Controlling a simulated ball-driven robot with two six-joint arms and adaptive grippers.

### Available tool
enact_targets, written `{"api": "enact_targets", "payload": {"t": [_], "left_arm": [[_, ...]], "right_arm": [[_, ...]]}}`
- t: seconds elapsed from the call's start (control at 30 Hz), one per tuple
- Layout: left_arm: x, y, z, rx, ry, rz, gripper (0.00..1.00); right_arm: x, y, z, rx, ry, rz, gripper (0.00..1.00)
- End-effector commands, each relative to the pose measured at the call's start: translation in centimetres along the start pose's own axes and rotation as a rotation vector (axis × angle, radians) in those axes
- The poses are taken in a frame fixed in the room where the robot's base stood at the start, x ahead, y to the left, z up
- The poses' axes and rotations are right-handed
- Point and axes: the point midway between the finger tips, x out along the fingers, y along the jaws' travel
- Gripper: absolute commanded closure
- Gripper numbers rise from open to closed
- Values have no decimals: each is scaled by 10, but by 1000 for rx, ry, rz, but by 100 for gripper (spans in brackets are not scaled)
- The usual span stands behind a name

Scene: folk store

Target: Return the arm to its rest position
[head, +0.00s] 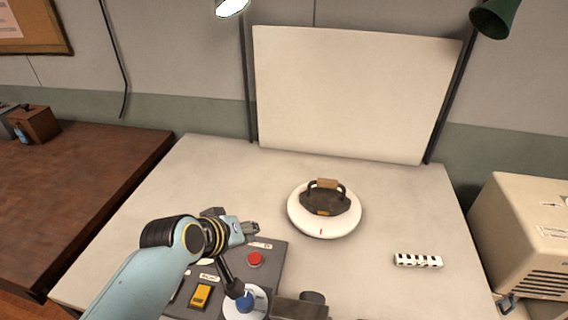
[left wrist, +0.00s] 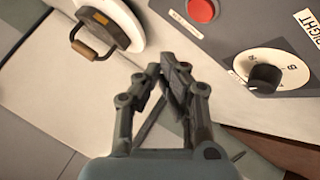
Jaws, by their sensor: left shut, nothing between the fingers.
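My left arm comes in from the lower left in the head view. The red button (left wrist: 202,9) and a black knob on a white dial (left wrist: 265,77) show beyond the fingers there. My right gripper is not seen in either view.
A white disc with a dark handled block (head: 325,208) sits on the white table (head: 400,200), right of the gripper. A joystick with a blue ball (head: 243,300) and a yellow switch (head: 201,294) are on the panel. A beige machine (head: 525,230) stands at right.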

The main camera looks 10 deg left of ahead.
Motion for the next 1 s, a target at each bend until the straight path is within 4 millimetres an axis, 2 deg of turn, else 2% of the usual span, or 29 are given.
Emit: {"api": "enact_targets", "payload": {"t": [0.07,0.17,0.27,0.4,0.6,0.8,1.0], "left_arm": [[-1,-1,0,3,-1,-2,100],[-15,-10,2,41,-18,-23,100],[-50,-30,9,133,-66,-80,100],[-116,-57,21,284,-154,-181,100],[-188,-76,32,421,-247,-285,100],[-246,-86,40,511,-316,-361,100],[-296,-90,45,578,-372,-421,100]], "right_arm": [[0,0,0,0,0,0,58],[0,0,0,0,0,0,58],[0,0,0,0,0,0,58],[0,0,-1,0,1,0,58],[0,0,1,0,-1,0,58],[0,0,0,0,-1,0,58],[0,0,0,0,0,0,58]]}}
